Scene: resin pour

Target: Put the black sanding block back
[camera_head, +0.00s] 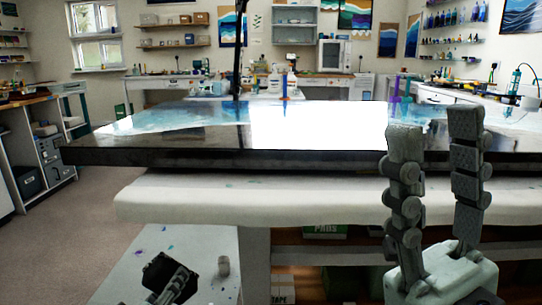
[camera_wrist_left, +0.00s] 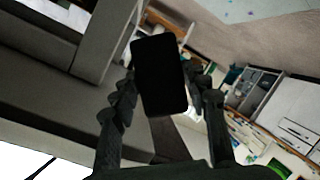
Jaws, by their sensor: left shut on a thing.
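The black sanding block (camera_head: 157,271) is at the lower left of the head view, over the low white surface (camera_head: 200,243). In the left wrist view the block (camera_wrist_left: 159,75) is a flat black shape between the two fingers. My left gripper (camera_head: 172,284) is shut on it; the wrist view shows the fingers (camera_wrist_left: 160,90) on either side. Whether the block touches the surface below cannot be told. My right gripper (camera_head: 436,125) is raised at the right, its fingers upright and apart with nothing between them.
A large dark-edged table (camera_head: 200,158) with a glossy blue and white top spans the middle, above a pale padded layer (camera_head: 250,198). Boxes (camera_head: 324,231) sit on shelves below. Floor is open at left.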

